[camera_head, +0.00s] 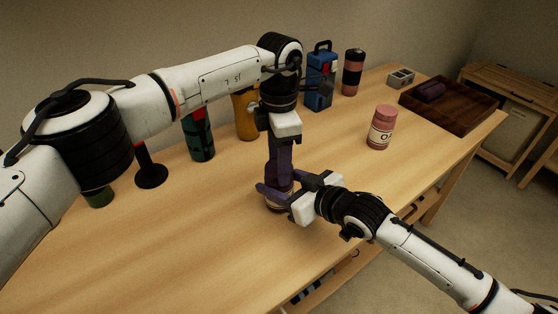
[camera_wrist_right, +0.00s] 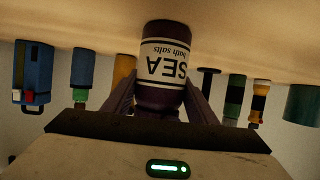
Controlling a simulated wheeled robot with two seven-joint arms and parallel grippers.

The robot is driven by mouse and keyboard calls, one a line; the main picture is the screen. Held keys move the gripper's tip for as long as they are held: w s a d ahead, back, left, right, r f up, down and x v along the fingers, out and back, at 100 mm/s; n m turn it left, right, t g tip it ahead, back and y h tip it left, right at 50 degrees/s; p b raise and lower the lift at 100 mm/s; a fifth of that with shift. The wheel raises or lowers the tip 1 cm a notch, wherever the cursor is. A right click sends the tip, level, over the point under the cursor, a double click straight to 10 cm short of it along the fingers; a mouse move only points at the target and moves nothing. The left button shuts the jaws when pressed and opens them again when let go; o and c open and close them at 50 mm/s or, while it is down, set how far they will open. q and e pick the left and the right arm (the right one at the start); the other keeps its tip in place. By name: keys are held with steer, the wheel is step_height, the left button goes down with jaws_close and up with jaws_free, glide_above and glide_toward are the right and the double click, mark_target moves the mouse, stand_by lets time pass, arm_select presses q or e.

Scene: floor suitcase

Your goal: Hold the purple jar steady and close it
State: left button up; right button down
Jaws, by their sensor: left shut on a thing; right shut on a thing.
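The purple jar (camera_head: 274,206) stands upright on the wooden table, mostly hidden behind my grippers. In the right wrist view, the jar (camera_wrist_right: 163,60) appears upside down with a white "SEA bath salts" label. My right gripper (camera_head: 274,190) comes in from the side and is shut on the jar's body, one finger on each side. My left gripper (camera_head: 279,178) points straight down above the jar and is shut at its top, where the lid would be. The lid itself is hidden by the fingers, so I cannot tell how it is seated.
A pink jar (camera_head: 381,128) stands on the table to the right.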

arm_select(q)
steer(key=o, duration=1.2)
steer(key=shift+r, duration=2.3)
steer(key=shift+c, duration=0.6)
steer(key=n, duration=0.2)
steer(key=r+n, duration=0.1)
steer(key=shift+r+n, duration=0.25)
steer(key=shift+n, duration=0.15)
steer(key=r+n, duration=0.1)
steer(key=n, duration=0.1)
steer(key=r+n, duration=0.1)
steer(key=n, duration=0.1)
steer(key=shift+n, duration=0.4)
steer(key=shift+f, duration=0.15)
steer(key=shift+f, duration=3.95)
